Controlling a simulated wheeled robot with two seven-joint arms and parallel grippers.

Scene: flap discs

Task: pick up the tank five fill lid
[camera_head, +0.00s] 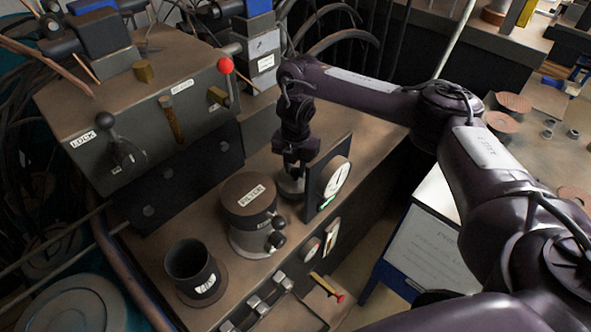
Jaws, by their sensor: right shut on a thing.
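My right gripper (291,170) points down at the bench, behind the dial gauge panel (328,180). Its fingers are shut on a small grey round piece that looks like the tank five fill lid (290,186). The panel hides part of this piece, and I cannot tell if it is lifted off its seat. I can read no tank five label. My left gripper is not in view.
A round canister labelled FILTER (249,188) stands left of my right gripper. An open dark cup (194,268) is nearer. A control box with levers (150,85) stands at upper left. Several discs (513,102) lie on the right-hand table.

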